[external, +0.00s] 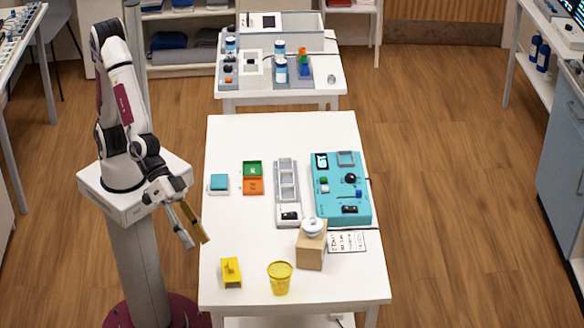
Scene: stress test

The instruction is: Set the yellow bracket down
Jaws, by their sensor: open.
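The yellow bracket (231,272) sits on the white table (232,232) near its front left corner. It appears to rest on the tabletop with nothing touching it. My gripper (198,243) hangs at the left edge of the table, above and to the left of the bracket in the picture. Its fingers are apart, one grey and one golden brown, and it is clear of the bracket. I see nothing clearly held between the fingers.
A yellow cup (280,278) stands right of the bracket, with a cardboard box (311,250) behind it. The table's left middle is clear.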

